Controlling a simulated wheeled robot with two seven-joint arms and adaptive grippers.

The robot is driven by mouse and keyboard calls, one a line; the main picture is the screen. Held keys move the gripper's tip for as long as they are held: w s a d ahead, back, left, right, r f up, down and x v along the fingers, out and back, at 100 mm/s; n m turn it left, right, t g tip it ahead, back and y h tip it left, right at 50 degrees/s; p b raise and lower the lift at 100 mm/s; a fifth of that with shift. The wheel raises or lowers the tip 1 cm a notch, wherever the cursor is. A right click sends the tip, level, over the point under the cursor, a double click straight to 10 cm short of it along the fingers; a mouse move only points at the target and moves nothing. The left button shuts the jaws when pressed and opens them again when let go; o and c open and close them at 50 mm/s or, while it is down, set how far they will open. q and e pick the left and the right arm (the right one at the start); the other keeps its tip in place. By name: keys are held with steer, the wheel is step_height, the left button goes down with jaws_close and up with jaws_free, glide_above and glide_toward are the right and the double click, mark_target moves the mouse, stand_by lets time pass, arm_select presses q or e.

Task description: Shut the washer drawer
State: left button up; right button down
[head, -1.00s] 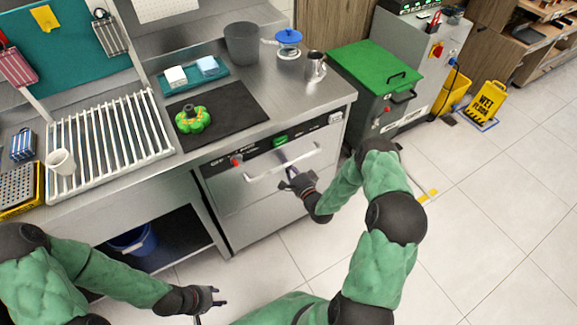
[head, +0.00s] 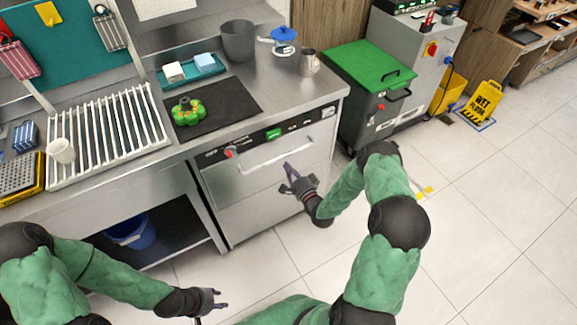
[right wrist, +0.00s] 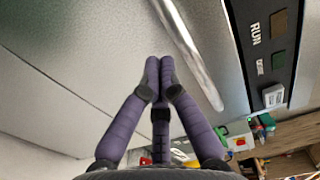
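The washer is a stainless unit under the counter, and its drawer front (head: 250,205) has a long bar handle (head: 270,157) below a dark control strip. The front looks level with the cabinet, with no clear gap at its edges. Contact is unclear. My left gripper (head: 221,299) is open and empty, low over the floor.
The counter holds a grey pot (head: 239,41), a steel jug (head: 309,63) and a green-orange item (head: 187,112) on a black mat. A green-lidded bin (head: 365,65) stands right of the washer. A yellow wet-floor sign (head: 483,101) stands farther right. Tiled floor ahead is clear.

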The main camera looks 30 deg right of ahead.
steer(key=s+p, duration=0.2)
steer(key=s, duration=0.6)
steer(key=shift+s+d, duration=0.15)
steer(key=shift+s, duration=0.05)
steer(key=shift+f, duration=0.1)
steer(key=s+a+f+n+g+y, duration=0.25)
steer(key=a+f+n+g, duration=0.6)
steer(key=a, duration=0.45)
steer(key=s+a+n+g, duration=0.3)
steer(key=s+a+g, duration=0.1)
steer(key=s, duration=0.4)
steer(key=s+a+n+g, duration=0.3)
steer(key=s+a+g, duration=0.1)
steer(key=s, duration=0.5)
steer(key=shift+s+a+r+n+g+y, duration=0.15)
steer(key=shift+s+a+n+g+y, duration=0.2)
steer(key=shift+g+y, duration=0.15)
